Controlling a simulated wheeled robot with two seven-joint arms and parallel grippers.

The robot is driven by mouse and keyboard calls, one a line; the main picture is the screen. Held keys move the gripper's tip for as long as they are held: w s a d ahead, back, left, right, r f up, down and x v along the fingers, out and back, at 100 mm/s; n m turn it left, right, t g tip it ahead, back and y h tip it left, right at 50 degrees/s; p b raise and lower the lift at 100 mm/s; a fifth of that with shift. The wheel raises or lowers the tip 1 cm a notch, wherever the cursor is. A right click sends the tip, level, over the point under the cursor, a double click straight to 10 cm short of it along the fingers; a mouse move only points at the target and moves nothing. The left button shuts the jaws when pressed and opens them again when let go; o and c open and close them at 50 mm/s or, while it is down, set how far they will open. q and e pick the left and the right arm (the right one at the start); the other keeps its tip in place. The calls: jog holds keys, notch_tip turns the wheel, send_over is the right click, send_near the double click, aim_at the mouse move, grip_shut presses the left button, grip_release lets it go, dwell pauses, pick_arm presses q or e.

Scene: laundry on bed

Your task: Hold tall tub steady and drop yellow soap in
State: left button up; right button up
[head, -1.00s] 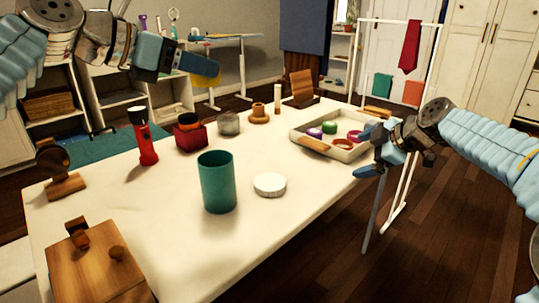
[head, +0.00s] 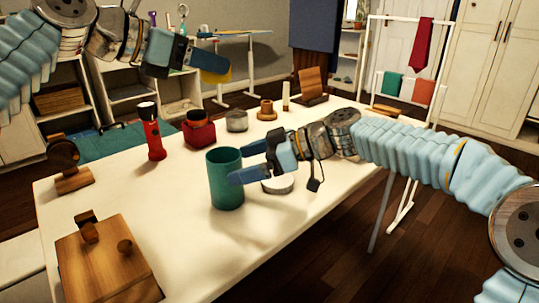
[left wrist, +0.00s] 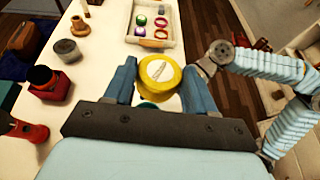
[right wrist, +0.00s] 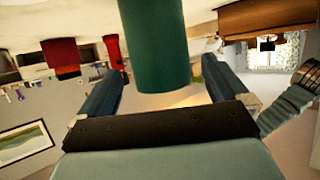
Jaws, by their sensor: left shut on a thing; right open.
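The tall teal tub (head: 226,188) stands upright on the white table. My left gripper (head: 222,70) is high at the upper left in the head view, shut on the yellow soap (left wrist: 158,73). Only a yellow edge of the soap (head: 223,77) shows there, above table height. In the left wrist view a bit of the teal tub (left wrist: 147,104) shows below the soap. My right gripper (head: 240,163) is open at the tub's right side. In the right wrist view the tub (right wrist: 155,45) stands between its spread fingers, with gaps on both sides.
A white round lid (head: 277,187) lies under my right gripper. A tray (left wrist: 134,31) with rings lies farther along the table. A red flashlight (head: 154,138), a red box (head: 199,136) and a grey jar (head: 237,123) stand behind the tub. A wooden box (head: 105,268) is at front left.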

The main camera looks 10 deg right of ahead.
aim_at(226, 169)
jog(key=x, duration=0.5)
jog(key=shift+a, duration=0.1)
jog(key=c, duration=0.9)
